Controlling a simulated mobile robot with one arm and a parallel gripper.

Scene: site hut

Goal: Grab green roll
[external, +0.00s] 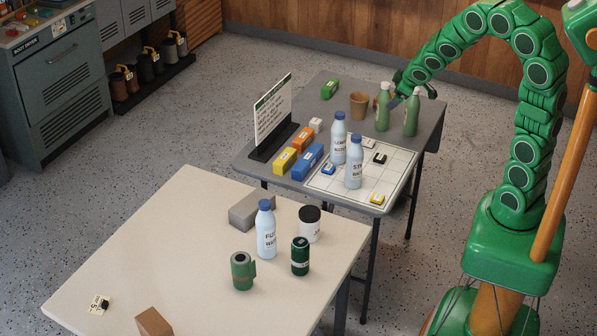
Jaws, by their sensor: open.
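A green roll (241,271) stands upright on the cream table (130,235), near its right side, with a loose end sticking out to the right. My gripper (397,92) is far from it, above the back of the grey table (330,88), close by the green bottles. It is small in view and partly hidden by the bottles; it is open, and I see nothing held in it.
Next to the roll are a dark green can (300,256), a water bottle (266,232), a black-lidded white jar (309,224) and a grey block (244,211). Green bottles (383,110), more water bottles (338,140) and a sign (272,112) stand on the grey table.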

